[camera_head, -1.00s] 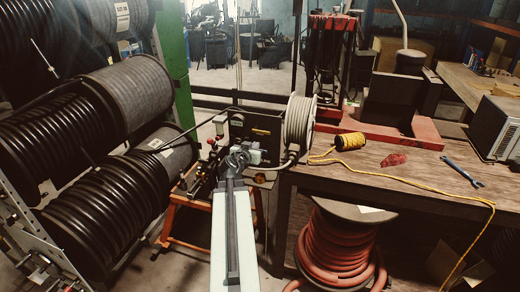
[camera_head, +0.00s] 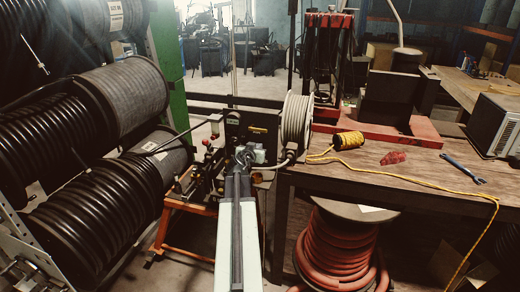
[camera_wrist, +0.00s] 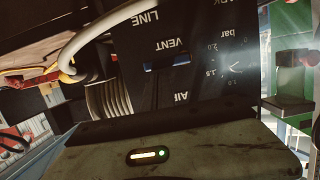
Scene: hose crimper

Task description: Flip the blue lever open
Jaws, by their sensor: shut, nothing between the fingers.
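The blue lever (camera_wrist: 167,62) shows in the wrist view as a short blue bar on a black panel (camera_wrist: 205,90). It lies across the picture beside the VENT label, between the upside-down LINE and Air labels. I cannot make it out in the head view. My gripper (camera_head: 247,155) is shut and empty in the head view, at the far end of my arm, in front of the crimper (camera_head: 232,130). My arm hides part of the machine. The fingertips are not clear in the wrist view, and I see no contact with the lever.
A grey hose reel (camera_head: 297,118) stands right of the crimper. A wooden bench (camera_head: 410,178) on the right holds yellow rope (camera_head: 348,140) and a blue wrench (camera_head: 464,169). Large black hose spools (camera_head: 80,220) fill the left. A red hose coil (camera_head: 335,250) sits below the bench.

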